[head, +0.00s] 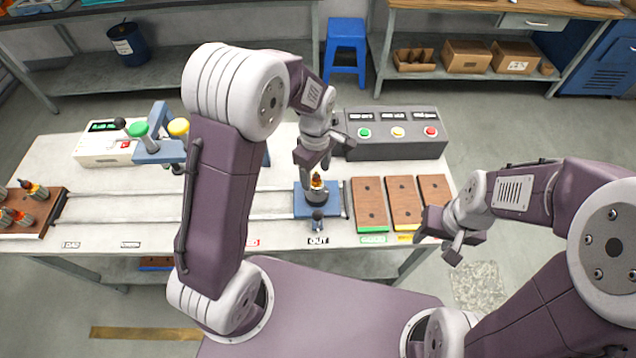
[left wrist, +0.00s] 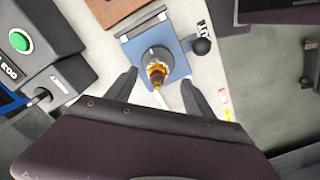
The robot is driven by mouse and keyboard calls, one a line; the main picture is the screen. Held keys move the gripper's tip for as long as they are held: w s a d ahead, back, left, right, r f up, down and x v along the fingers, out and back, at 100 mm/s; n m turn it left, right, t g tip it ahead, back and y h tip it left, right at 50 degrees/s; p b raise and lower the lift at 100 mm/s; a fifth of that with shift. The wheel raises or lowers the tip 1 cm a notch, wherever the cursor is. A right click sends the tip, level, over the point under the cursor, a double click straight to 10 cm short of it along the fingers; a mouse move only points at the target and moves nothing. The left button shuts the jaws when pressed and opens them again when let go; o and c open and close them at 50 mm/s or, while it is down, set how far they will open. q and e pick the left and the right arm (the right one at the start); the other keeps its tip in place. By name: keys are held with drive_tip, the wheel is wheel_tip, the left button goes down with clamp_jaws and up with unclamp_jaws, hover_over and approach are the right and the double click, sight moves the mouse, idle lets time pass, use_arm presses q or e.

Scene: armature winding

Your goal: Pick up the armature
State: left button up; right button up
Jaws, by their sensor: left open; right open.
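An armature (head: 317,182) with a copper-orange top stands upright in a dark round holder on a blue plate (head: 302,208), near the label OUT. My left gripper (head: 318,165) is open just above it. In the left wrist view the armature (left wrist: 157,72) lies between the two open fingers of my left gripper (left wrist: 160,88), and neither finger visibly touches it. The blue plate (left wrist: 181,68) has a dark round knob beside it. My right gripper (head: 437,236) is open and empty, at the table's right front edge.
Three brown wooden trays (head: 405,202) lie right of the blue plate. A dark control box (head: 392,147) with coloured buttons stands behind. At the far left, a wooden tray (head: 54,199) holds several armatures. My left arm hides the table's middle.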

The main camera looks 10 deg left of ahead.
sight(317, 182)
use_arm(q)
drive_tip(key=shift+w+d+f, duration=0.1)
drive_tip(key=shift+w+f, duration=0.1)
drive_tip(key=shift+f, duration=0.1)
wheel_tip(317, 182, down, 4)
drive_tip(key=shift+s+f, duration=0.1)
drive_tip(key=shift+s, duration=0.05)
drive_tip(key=shift+w+f, duration=0.25)
drive_tip(key=shift+f, duration=0.2)
drive_tip(key=shift+s+r, duration=0.1)
drive_tip(key=shift+s, duration=0.05)
drive_tip(key=c, duration=0.9)
clamp_jaws()
